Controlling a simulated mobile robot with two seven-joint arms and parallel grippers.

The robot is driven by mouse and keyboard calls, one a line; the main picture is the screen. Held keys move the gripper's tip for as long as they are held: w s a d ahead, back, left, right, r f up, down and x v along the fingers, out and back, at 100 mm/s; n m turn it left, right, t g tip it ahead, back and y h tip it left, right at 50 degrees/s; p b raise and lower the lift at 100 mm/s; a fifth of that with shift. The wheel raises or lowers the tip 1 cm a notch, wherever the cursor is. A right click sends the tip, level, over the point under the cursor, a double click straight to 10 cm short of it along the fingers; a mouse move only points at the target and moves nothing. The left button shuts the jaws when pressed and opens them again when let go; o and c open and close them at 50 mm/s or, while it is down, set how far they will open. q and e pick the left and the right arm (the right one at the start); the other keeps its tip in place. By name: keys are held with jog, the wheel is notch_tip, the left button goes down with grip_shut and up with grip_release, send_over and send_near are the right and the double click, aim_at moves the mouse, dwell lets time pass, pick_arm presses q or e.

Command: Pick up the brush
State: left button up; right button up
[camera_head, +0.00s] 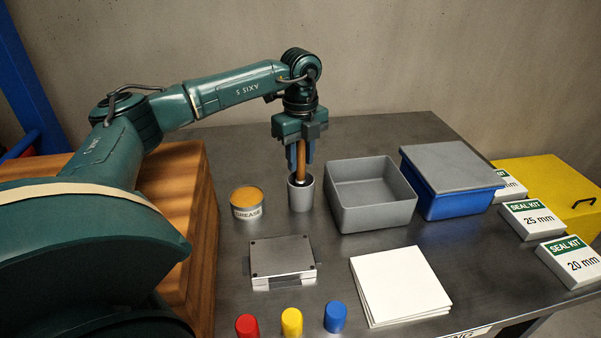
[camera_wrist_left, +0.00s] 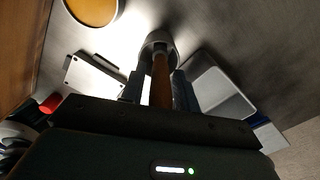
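The brush (camera_head: 301,160) stands upright with its head down in a grey cup (camera_head: 301,195) on the table. Its wooden handle also shows in the left wrist view (camera_wrist_left: 160,82), with the cup (camera_wrist_left: 157,42) beyond it. My left gripper (camera_head: 301,162) points straight down over the cup, with one blue finger on each side of the handle. The fingers (camera_wrist_left: 160,92) appear closed against the handle, with no clear gap. The bristles are hidden inside the cup. My right gripper is in neither view.
A grease tin (camera_head: 247,203) stands left of the cup, and an empty grey bin (camera_head: 371,194) stands right of it. A lidded blue box (camera_head: 455,203), a metal block (camera_head: 283,257), white sheets (camera_head: 400,285) and coloured caps (camera_head: 291,321) are nearby.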

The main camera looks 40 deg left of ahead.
pick_arm(q)
grip_shut()
